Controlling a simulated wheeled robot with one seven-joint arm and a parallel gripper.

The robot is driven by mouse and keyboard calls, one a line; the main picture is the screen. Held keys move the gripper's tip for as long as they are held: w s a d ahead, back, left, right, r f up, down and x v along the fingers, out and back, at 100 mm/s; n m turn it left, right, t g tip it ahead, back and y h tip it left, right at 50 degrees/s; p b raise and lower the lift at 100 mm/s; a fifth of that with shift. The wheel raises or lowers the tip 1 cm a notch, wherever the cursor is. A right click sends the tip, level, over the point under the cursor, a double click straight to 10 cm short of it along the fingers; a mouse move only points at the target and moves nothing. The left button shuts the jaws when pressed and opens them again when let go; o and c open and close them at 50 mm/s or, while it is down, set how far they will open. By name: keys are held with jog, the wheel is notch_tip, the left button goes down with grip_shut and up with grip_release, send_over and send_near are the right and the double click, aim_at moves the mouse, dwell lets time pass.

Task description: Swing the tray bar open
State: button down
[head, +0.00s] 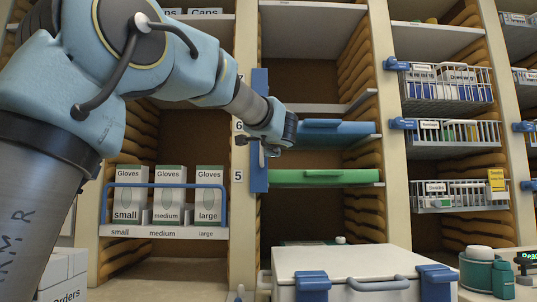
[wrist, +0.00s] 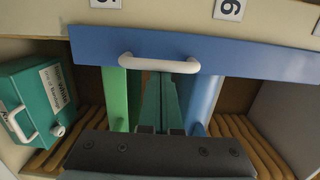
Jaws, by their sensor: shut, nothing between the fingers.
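The tray bar is a blue upright strip (head: 259,178) on the left post of the tray bay in the head view, in front of the left ends of a green tray (head: 322,177) and a blue tray (head: 330,131). In the wrist view the bar (wrist: 255,62) lies across the top of the picture, with a white handle (wrist: 160,66) on it.
A teal box with a white grip (wrist: 35,105) sits beside the trays in the wrist view. Glove boxes (head: 168,193) stand behind a blue rail to the left. Wire baskets (head: 460,133) hang on the right. A white lidded chest (head: 345,262) stands in front below.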

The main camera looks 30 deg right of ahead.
jog(key=a+m+g+h+b, duration=0.1)
jog(key=b, duration=0.1)
jog(key=a+m+h+b, duration=0.1)
jog(key=h, duration=0.1)
jog(key=shift+f+g+b, duration=0.2)
jog(key=shift+g+b, duration=0.2)
jog(key=w+a+m+g+h+p, duration=0.5)
jog(key=m+g+p, duration=0.6)
jog(key=g, duration=0.5)
jog(key=shift+a+r+m+h, duration=0.2)
jog(key=shift+a+m+h, duration=0.8)
jog(key=shift+h, duration=0.9)
jog(key=shift+w+a, duration=0.15)
